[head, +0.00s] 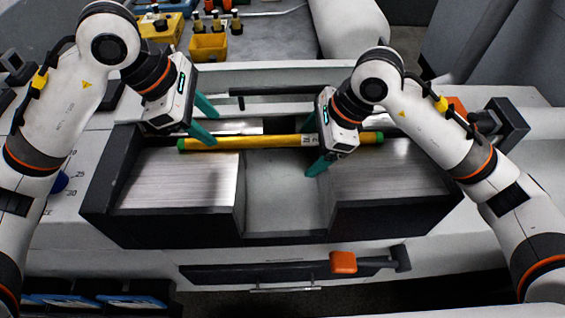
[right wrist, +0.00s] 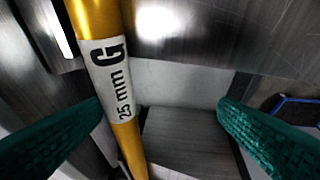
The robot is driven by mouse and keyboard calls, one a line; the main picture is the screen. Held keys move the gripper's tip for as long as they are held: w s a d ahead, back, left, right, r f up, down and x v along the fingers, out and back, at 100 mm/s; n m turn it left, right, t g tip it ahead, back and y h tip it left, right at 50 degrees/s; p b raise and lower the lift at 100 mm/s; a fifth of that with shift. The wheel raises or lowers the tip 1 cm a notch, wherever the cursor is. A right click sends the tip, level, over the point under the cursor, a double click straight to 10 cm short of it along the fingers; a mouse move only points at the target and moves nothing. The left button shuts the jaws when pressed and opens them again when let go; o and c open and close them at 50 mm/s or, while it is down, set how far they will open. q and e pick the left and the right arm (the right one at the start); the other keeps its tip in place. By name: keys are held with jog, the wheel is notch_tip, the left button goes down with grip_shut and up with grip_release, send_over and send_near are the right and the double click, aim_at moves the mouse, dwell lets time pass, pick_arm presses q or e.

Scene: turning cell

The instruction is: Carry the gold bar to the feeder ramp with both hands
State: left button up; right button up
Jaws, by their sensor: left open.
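The gold bar (head: 255,142) has green ends and lies level, left to right, along the back of the dark-walled feeder ramp (head: 180,182). Its label reads "25 mm G" in the right wrist view (right wrist: 112,80). I cannot tell whether it touches the ramp surface. My left gripper (head: 212,128) is open at the bar's left end, its near finger overlapping the bar in view. My right gripper (head: 312,146) is open right of the bar's middle. In the right wrist view the bar passes between its green fingers (right wrist: 165,122), nearer the left finger and apart from the right.
Yellow bins (head: 208,47) and several small holders stand at the back left. A recess (head: 284,195) separates the ramp's two metal surfaces.

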jog(key=shift+s, duration=0.1)
jog(key=v, duration=1.2)
